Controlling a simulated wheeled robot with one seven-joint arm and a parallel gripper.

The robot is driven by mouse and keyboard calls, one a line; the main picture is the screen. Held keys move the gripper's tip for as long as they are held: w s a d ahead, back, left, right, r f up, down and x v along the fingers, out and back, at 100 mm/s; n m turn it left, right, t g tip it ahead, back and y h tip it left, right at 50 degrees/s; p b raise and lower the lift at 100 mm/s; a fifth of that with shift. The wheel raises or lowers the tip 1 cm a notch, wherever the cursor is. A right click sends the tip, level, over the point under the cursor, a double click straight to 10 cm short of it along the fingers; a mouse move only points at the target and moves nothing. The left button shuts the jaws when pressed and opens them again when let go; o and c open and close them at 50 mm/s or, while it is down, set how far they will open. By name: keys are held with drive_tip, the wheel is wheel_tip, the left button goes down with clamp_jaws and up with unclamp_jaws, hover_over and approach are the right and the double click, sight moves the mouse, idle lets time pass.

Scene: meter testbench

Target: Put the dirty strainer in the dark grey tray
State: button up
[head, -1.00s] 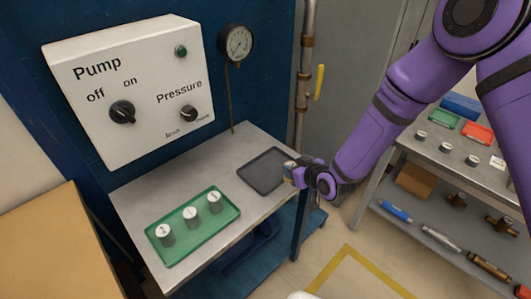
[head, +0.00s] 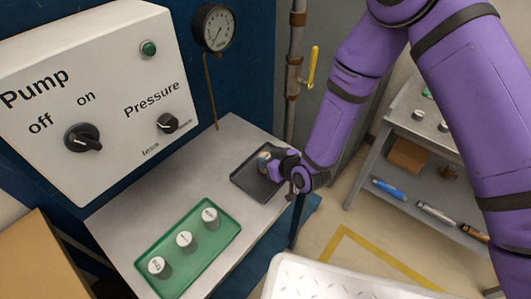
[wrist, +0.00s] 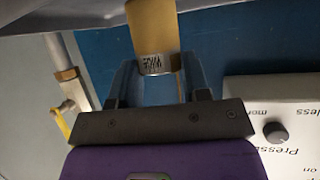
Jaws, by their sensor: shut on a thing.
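The dirty strainer (wrist: 152,38) shows in the wrist view as a tan-yellow cylinder with a metal band bearing dark marks. My gripper (wrist: 155,75) is shut on it, one finger on each side. In the head view my gripper (head: 268,158) is over the far part of the dark grey tray (head: 245,183), on the bench. The strainer is small there and partly hidden by the gripper; I cannot tell whether it touches the tray. No other thing shows in the tray.
A green tray (head: 226,238) with three labelled cylinders stands on the bench (head: 140,205), left of the dark tray. The pump panel (head: 90,90) and gauge (head: 214,27) are behind. A pipe with a yellow handle (head: 313,67) rises behind the arm. A shelf cart (head: 400,118) stands right.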

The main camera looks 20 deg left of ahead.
drive_tip(key=shift+f, duration=0.4)
drive_tip(key=o, duration=1)
drive_tip(key=shift+f, duration=0.1)
drive_tip(key=shift+c, duration=0.2)
drive_tip(key=shift+s+d+r, duration=0.15)
drive_tip(key=shift+r, duration=0.1)
drive_tip(key=v, duration=1.1)
drive_tip(key=shift+s+d+r, duration=0.15)
drive_tip(key=shift+d, duration=0.1)
